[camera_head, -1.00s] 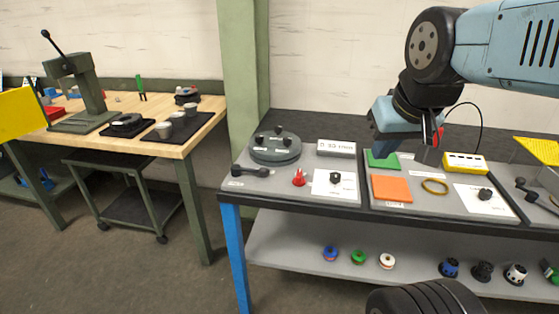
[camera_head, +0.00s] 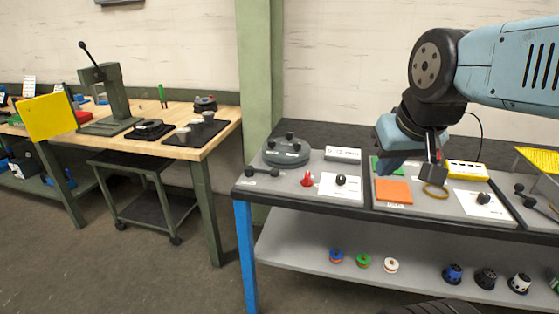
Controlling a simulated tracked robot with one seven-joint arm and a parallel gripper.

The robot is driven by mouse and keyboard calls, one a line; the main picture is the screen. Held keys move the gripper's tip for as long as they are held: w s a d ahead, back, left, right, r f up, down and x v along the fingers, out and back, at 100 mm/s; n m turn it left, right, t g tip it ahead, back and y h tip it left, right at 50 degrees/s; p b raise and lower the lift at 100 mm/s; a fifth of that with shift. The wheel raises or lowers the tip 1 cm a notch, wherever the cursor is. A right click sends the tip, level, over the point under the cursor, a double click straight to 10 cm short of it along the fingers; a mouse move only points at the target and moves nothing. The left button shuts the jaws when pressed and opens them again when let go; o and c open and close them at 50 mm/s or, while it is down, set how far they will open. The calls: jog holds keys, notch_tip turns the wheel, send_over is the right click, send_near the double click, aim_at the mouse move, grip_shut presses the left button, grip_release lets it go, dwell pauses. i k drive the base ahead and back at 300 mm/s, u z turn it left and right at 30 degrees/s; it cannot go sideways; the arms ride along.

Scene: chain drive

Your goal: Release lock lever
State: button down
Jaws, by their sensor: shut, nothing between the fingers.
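My gripper (camera_head: 432,178) hangs over the right part of the grey bench, shut and empty, in front of the yellow box. No part is labelled clearly enough to name as the lock lever. A black lever-like handle (camera_head: 262,172) lies at the bench's left front corner, well left of my gripper. A small red part (camera_head: 307,179) stands to its right. A round grey-green fixture (camera_head: 286,152) with black knobs sits behind them. A small black knob (camera_head: 341,180) sits on a white plate. More black handles (camera_head: 538,200) show at the right edge.
Several coloured parts stand on the lower shelf (camera_head: 420,268). A wooden table (camera_head: 225,118) with a lever press (camera_head: 112,92) stands left. Open floor lies in front.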

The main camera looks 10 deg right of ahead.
aim_at(249, 170)
jog(key=u, duration=0.1)
jog(key=i, duration=0.95)
jog(key=z, duration=0.1)
